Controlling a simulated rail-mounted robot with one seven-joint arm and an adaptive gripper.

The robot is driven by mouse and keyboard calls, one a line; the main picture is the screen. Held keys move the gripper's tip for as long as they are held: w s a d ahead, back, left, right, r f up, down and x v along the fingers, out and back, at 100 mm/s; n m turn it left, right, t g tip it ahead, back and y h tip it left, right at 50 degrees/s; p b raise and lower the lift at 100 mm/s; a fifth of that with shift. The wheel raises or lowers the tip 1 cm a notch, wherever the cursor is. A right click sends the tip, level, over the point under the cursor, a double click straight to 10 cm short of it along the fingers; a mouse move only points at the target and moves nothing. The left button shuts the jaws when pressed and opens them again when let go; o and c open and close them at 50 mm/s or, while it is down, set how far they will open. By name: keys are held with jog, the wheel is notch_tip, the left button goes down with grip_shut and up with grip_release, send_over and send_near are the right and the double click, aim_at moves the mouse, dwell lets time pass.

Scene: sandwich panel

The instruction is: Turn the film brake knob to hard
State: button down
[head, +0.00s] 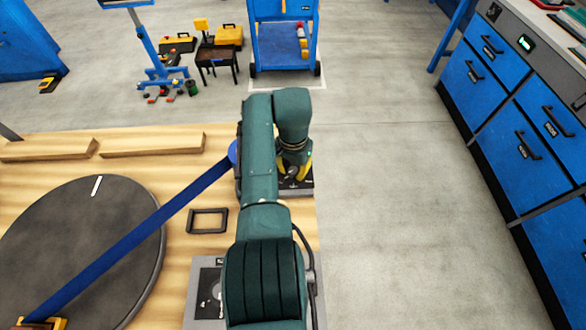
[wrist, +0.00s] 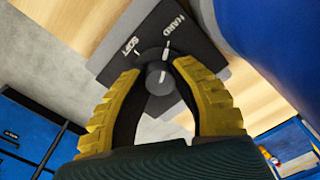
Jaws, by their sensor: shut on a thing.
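The film brake knob (wrist: 160,80) is a small dark round knob on a dark plate (wrist: 118,62) with the words SOFT and HARD. A white tick stands by each word, and a short light line on the knob points roughly up toward the HARD side; its exact setting is hard to tell. My gripper (wrist: 158,88) has its yellow fingers shut on the knob, one on each side. In the head view my gripper (head: 296,176) is over the plate at the table's right edge, and my arm partly hides it.
A blue film strip (head: 120,238) runs from a dark round turntable (head: 60,270) up to a blue roll (head: 234,153) beside my arm. A dark square frame (head: 207,209) lies on the wooden table. The floor to the right is clear up to the blue drawers (head: 510,120).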

aim_at(293, 170)
jog(key=shift+f, duration=0.15)
jog(key=c, duration=0.8)
grip_release()
notch_tip(293, 170, up, 12)
jog(key=shift+r, duration=0.1)
